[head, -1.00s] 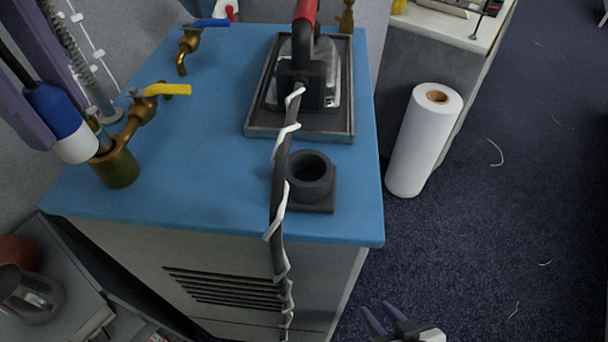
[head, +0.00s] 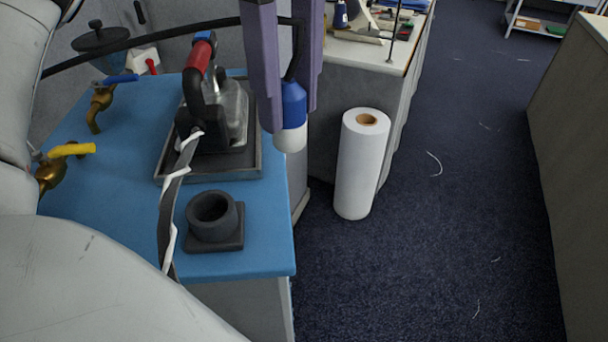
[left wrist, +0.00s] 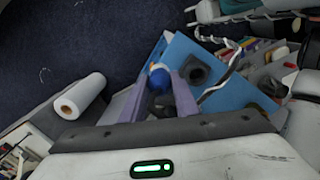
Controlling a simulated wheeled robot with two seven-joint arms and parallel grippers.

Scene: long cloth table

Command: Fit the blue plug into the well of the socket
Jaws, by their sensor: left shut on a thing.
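The blue plug (head: 293,97) has a white rounded end pointing down and a black cable at its top. My left gripper (head: 289,118) is shut on it and holds it above and beyond the right edge of the blue-topped cabinet. In the left wrist view the blue plug (left wrist: 159,76) shows between the purple fingers. The socket (head: 213,228), a dark round collar on a square base, stands upright near the cabinet's front right corner. Its well is open and looks empty. The plug is apart from it, farther back and right. My right gripper is out of view.
Brass taps (head: 52,175) stand at left. A white roll (head: 357,175) stands on the floor at right.

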